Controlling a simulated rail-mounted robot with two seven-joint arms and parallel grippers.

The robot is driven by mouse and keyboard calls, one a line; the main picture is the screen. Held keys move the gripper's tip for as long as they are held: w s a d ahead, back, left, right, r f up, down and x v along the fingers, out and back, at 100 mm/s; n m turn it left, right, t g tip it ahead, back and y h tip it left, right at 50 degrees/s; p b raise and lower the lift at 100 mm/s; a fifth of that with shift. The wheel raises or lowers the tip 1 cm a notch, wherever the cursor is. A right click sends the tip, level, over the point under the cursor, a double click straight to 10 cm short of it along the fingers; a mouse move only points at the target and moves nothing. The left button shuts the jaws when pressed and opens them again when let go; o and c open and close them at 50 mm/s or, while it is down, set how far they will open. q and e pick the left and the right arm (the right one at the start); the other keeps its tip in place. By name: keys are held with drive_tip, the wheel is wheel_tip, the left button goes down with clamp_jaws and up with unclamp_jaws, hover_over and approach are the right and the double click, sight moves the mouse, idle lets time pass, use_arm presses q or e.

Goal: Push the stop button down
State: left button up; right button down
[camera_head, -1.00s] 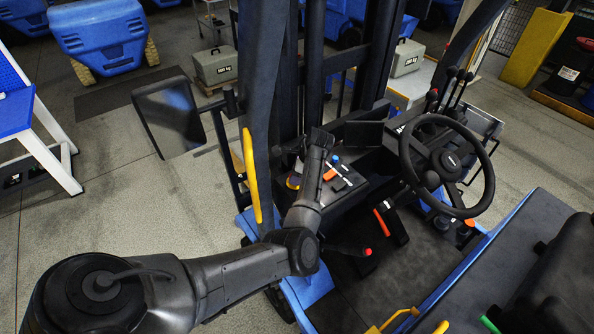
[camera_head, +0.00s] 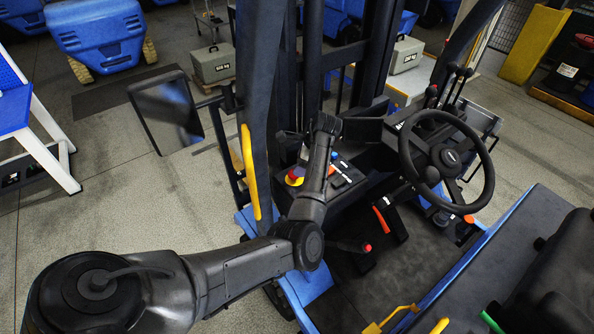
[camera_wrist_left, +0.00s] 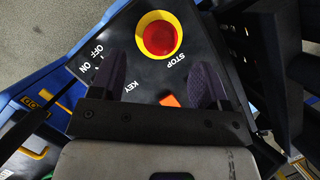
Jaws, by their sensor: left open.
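The stop button (camera_wrist_left: 158,38) is a round red knob on a yellow ring, beside the word STOP on a black control panel (camera_wrist_left: 120,45). In the head view the stop button (camera_head: 294,178) shows left of my forearm, partly hidden. My left gripper (camera_wrist_left: 160,78) is open and empty above the panel. In the left wrist view its two dark fingers lie either side of the panel's middle, with the button beyond and between their tips. I cannot tell the gap in height. My right gripper is not in view.
An orange part (camera_wrist_left: 170,101) sits on the panel near the KEY and ON/OFF labels. The steering wheel (camera_head: 447,160) and levers stand to the right. The dark mast post (camera_head: 258,110), yellow grab handle (camera_head: 249,170) and mirror (camera_head: 167,112) are close on the left.

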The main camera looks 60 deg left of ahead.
use_arm(q)
drive_tip(key=v, duration=0.8)
drive_tip(key=shift+r, duration=0.35)
drive_tip(key=shift+w+d, duration=0.1)
drive_tip(key=shift+d, duration=0.05)
